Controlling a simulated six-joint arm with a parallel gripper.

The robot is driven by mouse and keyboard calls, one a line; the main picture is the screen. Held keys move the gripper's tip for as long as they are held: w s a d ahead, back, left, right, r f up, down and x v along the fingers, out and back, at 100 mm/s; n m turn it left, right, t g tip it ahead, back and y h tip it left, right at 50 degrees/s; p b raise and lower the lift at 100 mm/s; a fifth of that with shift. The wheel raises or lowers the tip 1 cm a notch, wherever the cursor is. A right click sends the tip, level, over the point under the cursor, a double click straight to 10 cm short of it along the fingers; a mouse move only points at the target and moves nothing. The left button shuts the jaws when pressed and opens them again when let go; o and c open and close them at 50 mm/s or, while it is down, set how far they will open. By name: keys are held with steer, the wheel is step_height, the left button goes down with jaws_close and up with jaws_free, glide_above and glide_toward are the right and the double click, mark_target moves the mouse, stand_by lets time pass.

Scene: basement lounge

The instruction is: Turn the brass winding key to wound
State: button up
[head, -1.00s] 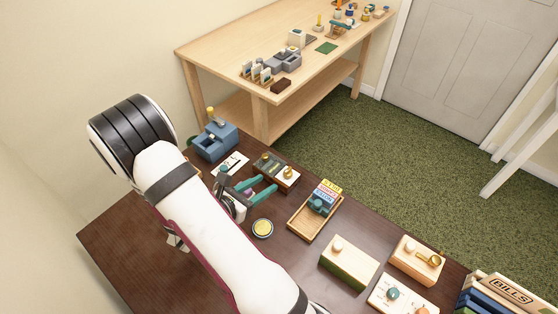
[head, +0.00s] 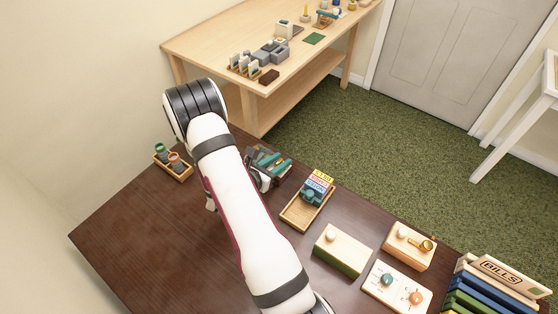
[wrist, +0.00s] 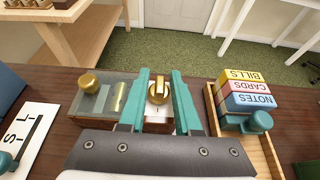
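A wooden box (wrist: 100,122) with a greyish see-through lid and a brass knob (wrist: 90,84) stands on the dark table in the wrist view. A brass winding key (wrist: 158,92) stands upright on the white plate at the box's right end. My gripper (wrist: 159,76) is open, its teal fingers on either side of the key with gaps visible, so it appears not to grip it. In the head view my gripper (head: 270,168) is over the box and hides the key. Any markings around the key are too hidden to read.
Right of the box, a wooden tray (head: 293,217) holds labelled coloured blocks (wrist: 248,90). A white lettered plate (wrist: 28,135) lies at the left. Nearer are a cream-topped block (head: 340,250), a wooden block with a brass piece (head: 405,252) and a two-knob panel (head: 395,290).

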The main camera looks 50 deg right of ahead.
jaws_close()
steer(key=shift+m+g, duration=0.4)
steer(key=shift+g, duration=0.1)
steer(key=m+g, duration=0.2)
steer(key=m+g+y, duration=0.1)
steer(key=m+g, duration=0.1)
steer(key=g, duration=0.1)
steer(key=shift+m+y, duration=0.3)
steer(key=shift+m, duration=0.1)
steer(key=m+g+y, duration=0.3)
steer(key=m+g, duration=0.1)
steer(key=shift+f, duration=0.1)
steer(key=shift+m+g+y, duration=1.3)
steer(key=shift+m+y, duration=0.8)
steer(key=shift+m, duration=0.1)
